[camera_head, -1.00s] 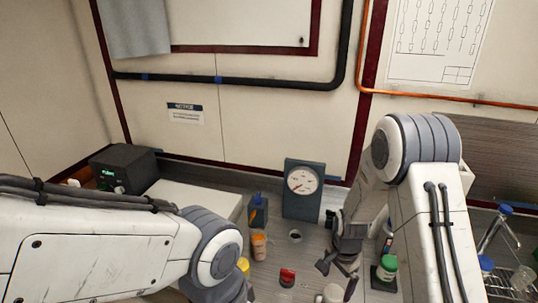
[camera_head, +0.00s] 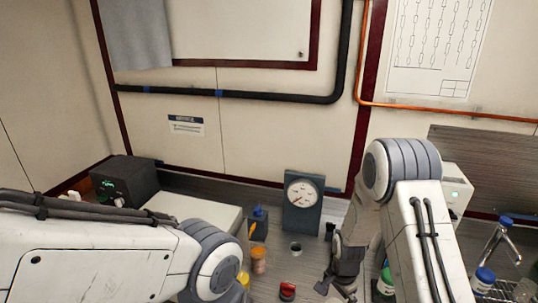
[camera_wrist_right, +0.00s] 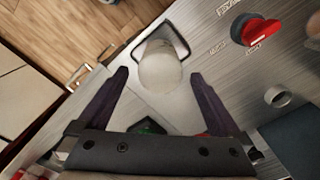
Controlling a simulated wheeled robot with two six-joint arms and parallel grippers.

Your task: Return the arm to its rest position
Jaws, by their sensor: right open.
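My right arm (camera_head: 412,215) reaches down over the bench at the right of the head view. Its gripper (camera_head: 338,288) is low there, cut by the bottom edge. In the right wrist view the right gripper (camera_wrist_right: 159,75) is open, its two dark fingers apart. A whitish rounded jar (camera_wrist_right: 160,70) stands in a dark square holder beyond and between the fingertips. I see no contact, but the depth is hard to judge. My left arm (camera_head: 110,250) comes in from the left; its gripper is out of view.
A red rotary switch (camera_head: 287,290), an orange container (camera_head: 258,260) and a dial gauge (camera_head: 302,195) stand on the bench. A green-capped jar (camera_head: 387,280) is close beside my right arm. A wire rack (camera_head: 495,290) is at the right. The red switch also shows in the wrist view (camera_wrist_right: 262,32).

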